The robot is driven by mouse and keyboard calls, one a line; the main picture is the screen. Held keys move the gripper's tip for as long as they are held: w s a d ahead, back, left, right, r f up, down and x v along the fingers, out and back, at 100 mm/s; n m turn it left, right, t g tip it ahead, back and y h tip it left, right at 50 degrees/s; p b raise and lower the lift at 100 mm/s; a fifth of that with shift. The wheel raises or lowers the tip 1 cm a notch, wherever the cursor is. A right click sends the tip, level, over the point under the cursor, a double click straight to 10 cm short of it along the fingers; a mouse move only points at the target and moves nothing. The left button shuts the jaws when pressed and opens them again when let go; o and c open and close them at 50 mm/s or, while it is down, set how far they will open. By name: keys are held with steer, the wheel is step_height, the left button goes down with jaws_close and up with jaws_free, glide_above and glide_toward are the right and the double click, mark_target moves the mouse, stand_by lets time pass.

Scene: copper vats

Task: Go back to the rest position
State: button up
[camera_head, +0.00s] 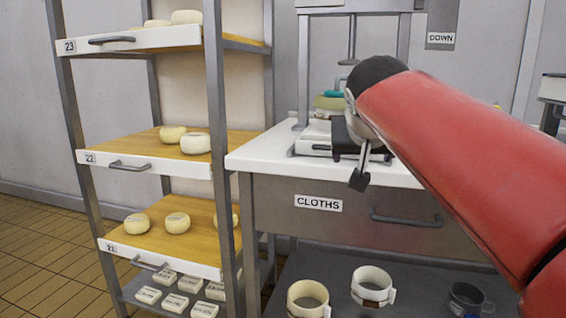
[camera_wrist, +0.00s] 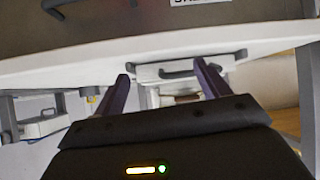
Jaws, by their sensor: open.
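My gripper (camera_head: 359,179) is at the end of my red arm, near the front edge of the white-topped table (camera_head: 270,150) in the head view. Only part of it shows there, as a dark fingertip in front of the table. In the wrist view my gripper (camera_wrist: 163,84) has its two dark fingers spread apart with nothing between them. The table's white edge (camera_wrist: 60,66) crosses the wrist view beyond the fingers, and that picture is tilted. The rest position itself is not marked in either view.
A shelf rack with cheeses on boards, its middle board (camera_head: 145,156) numbered 22, stands at the left. The table has a drawer (camera_head: 270,205) labelled CLOTHS. Ring moulds (camera_head: 309,300) sit on the lower shelf. A press frame (camera_head: 303,75) stands on the table. Floor at far left is clear.

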steer(key=s+f+n+g+y+p, duration=0.2)
steer(key=s+f+g+p, duration=0.2)
steer(key=s+f, duration=1.8)
steer(key=shift+s+a+f+g+y+p, duration=0.25)
steer(key=shift+s+a+g+y+p, duration=0.15)
steer(key=shift+s, duration=0.2)
